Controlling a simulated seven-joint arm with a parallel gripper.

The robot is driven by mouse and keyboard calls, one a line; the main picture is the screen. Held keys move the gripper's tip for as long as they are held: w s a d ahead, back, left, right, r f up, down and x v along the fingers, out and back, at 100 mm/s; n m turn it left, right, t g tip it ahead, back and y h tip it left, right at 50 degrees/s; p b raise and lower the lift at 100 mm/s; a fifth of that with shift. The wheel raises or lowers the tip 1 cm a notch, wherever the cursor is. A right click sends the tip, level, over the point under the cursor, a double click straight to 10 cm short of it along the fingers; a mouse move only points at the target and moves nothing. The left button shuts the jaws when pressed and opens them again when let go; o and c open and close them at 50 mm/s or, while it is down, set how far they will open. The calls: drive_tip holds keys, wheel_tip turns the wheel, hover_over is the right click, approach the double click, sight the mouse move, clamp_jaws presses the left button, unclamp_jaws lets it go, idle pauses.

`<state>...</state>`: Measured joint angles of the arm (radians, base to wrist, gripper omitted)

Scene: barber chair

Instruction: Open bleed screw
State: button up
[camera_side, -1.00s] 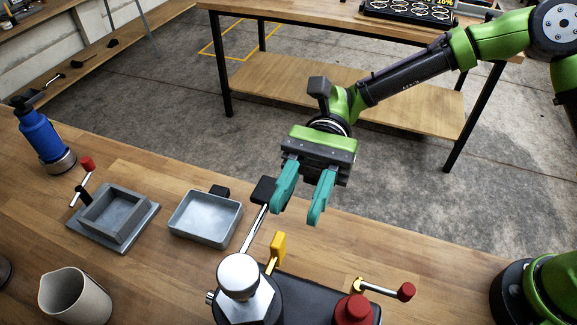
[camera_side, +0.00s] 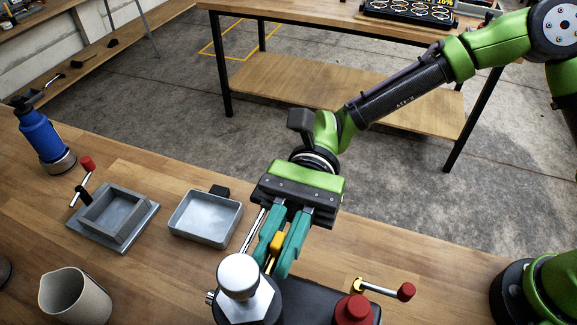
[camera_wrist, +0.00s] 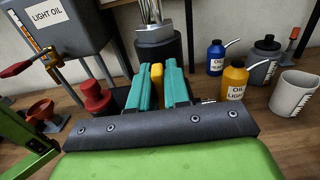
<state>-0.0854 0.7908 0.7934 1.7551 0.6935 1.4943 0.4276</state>
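The yellow handle (camera_side: 277,241), likely that of the bleed screw, stands upright on the dark pump base behind the silver hex-topped cylinder (camera_side: 240,275). My gripper (camera_side: 273,264) reaches down over it, with one teal finger on each side. In the wrist view the yellow handle (camera_wrist: 157,76) sits between the fingers, which appear to press on both its faces. The fingers are closed in on it. The handle's lower stem is partly hidden by the fingers.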

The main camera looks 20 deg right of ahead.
clamp_jaws()
drive_tip(key=n, duration=0.5)
drive_tip(key=shift+d+n, duration=0.1)
drive_tip(key=shift+n, duration=0.2)
drive_tip(key=n, duration=0.5)
drive_tip(key=shift+f+n, duration=0.15)
drive_tip(key=shift+n, duration=0.15)
idle(0.3)
drive_tip(key=o, duration=0.6)
unclamp_jaws()
drive_tip(key=shift+s+n, duration=0.1)
drive_tip(key=shift+n, duration=0.2)
drive_tip(key=v, duration=1.7)
